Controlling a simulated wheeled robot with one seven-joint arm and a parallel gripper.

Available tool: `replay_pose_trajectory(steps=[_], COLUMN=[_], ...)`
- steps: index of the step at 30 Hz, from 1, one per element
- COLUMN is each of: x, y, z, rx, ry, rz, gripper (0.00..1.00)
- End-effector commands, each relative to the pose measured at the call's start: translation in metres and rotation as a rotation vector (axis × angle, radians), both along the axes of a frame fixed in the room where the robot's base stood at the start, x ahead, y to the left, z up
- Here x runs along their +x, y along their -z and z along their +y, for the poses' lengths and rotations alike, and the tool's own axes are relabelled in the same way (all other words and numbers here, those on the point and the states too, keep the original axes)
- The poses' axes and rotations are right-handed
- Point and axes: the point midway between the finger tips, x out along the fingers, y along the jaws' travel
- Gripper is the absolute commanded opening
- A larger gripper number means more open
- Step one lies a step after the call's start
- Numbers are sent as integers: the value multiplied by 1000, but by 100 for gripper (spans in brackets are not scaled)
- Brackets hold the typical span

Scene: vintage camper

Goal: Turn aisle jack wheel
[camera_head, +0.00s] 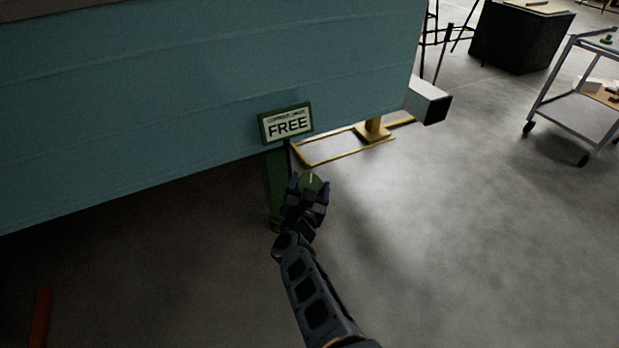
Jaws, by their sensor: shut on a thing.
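The jack is a green post (275,178) under the lower edge of the teal camper body (200,90). A green-framed sign reading "FREE" (286,123) sits at its top; the smaller line above is too blurred to read surely. The jack wheel (312,181) is a small green round part with a pale mark, on the right side of the post. My gripper (308,190) reaches up from below and is shut on the wheel. Its fingers hide most of the wheel, and my arm covers the floor below.
A yellow frame (345,150) lies on the floor behind the jack, with a yellow stand on it. A square metal beam end (429,101) juts from the camper. A grey cart (578,100) stands far right, and a red post (39,318) lower left. The floor at right is clear.

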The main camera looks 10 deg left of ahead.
Motion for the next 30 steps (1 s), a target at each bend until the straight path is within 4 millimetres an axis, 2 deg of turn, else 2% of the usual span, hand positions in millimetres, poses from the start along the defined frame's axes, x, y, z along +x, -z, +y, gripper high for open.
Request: replay_pose_trajectory(steps=[12, 29, 30], x=[0, 1, 1], y=[1, 0, 0], z=[1, 0, 0], rx=[86, 100, 100], ry=[179, 208, 207], rz=[58, 67, 67], gripper=[47, 47, 78])
